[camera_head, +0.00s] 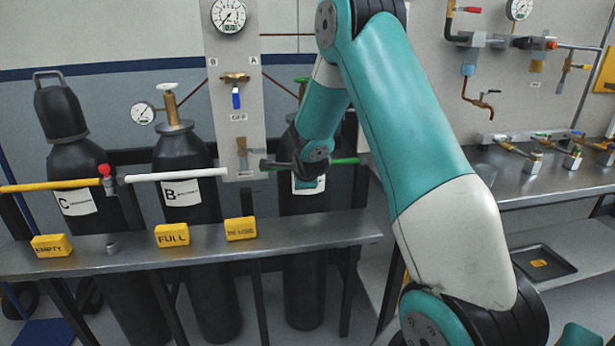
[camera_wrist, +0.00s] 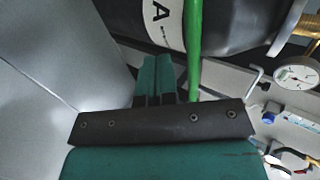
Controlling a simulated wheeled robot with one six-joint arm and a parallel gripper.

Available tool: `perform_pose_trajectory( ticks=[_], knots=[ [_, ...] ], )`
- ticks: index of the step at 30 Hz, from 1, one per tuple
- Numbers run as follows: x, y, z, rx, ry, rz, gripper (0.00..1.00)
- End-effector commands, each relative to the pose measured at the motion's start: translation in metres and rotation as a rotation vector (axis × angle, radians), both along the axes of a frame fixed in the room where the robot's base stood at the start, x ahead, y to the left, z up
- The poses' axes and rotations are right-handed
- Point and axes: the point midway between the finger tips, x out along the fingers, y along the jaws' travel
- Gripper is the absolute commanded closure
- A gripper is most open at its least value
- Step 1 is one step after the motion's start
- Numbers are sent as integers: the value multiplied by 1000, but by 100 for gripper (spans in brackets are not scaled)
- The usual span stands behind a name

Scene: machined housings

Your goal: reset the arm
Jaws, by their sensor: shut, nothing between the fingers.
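My gripper (camera_wrist: 157,72) is shut and empty, its two teal fingers side by side in the wrist view. A green bar (camera_wrist: 194,50) runs just to the right of the fingers. I cannot tell whether they touch it. Behind lies the black cylinder with a white label marked A (camera_wrist: 168,20). In the head view my arm reaches down from the top, and its wrist hides much of cylinder A (camera_head: 304,270) and the middle of its green bar (camera_head: 344,161). The fingertips are hard to make out there.
Cylinder B (camera_head: 190,200) with a white bar and cylinder C (camera_head: 80,205) with a yellow bar stand left. Yellow blocks EMPTY (camera_head: 51,246), FULL (camera_head: 172,235) and a third (camera_head: 241,229) sit on the metal shelf (camera_head: 130,255). A valve panel (camera_head: 236,60) stands close left of my wrist.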

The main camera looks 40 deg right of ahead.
Motion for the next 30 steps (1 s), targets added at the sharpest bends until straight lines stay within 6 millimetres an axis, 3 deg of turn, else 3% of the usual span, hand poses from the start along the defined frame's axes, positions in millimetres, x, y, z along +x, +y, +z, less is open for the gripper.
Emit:
perform_pose_trajectory(
  ticks=[3,9,22,26,30],
  knots=[
    [-22,6,16,-1,1,-9,100],
    [-43,17,33,-1,3,-11,100],
    [-48,30,41,-2,19,14,100],
    [-52,75,54,-31,124,195,100],
    [-78,170,77,-120,320,633,100]
  ],
)
